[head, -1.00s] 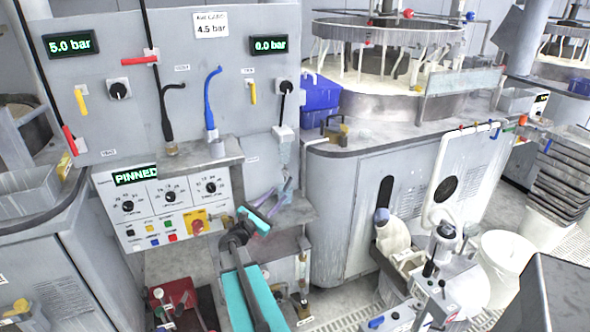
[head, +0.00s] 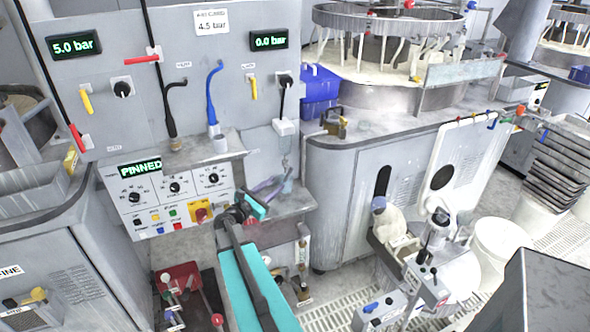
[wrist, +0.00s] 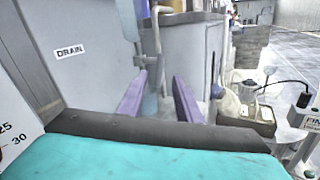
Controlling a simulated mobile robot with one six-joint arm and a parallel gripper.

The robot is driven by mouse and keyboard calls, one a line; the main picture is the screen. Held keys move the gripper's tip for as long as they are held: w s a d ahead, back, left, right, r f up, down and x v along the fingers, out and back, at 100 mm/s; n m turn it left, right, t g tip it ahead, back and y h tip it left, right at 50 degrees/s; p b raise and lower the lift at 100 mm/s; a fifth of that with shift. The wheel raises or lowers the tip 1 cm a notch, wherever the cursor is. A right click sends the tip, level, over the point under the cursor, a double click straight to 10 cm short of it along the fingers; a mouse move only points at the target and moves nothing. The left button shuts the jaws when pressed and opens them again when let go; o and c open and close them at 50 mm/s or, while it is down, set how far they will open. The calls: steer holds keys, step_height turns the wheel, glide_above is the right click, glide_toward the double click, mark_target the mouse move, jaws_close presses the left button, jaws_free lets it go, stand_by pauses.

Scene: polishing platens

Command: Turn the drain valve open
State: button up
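My gripper (head: 280,186) has two purple fingers and a teal body, and reaches over the grey ledge right of the control panel. In the wrist view the fingers (wrist: 158,98) are spread apart with nothing clamped between them. A DRAIN label (wrist: 70,52) is on the grey wall left of the fingers. A grey vertical pipe with a fitting (wrist: 141,60) and a bluish translucent part (wrist: 150,104) stands beyond and between the fingers. In the head view a translucent piece (head: 287,166) hangs beside the fingertips. I cannot clearly make out the drain valve's handle or its position.
The control panel (head: 170,200) with knobs and a PINNED display is left of my gripper. Yellow handles (head: 86,101) and a red handle (head: 143,59) are on the upper wall. A red tray (head: 185,285) is below. A grey cabinet (head: 345,190) stands right.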

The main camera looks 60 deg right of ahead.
mark_target(288, 175)
steer(key=s+d+p, duration=0.1)
steer(key=d+p, duration=0.3)
steer(key=d, duration=0.9)
steer(key=shift+s+d, duration=0.25)
steer(key=shift+d, duration=0.1)
jaws_close()
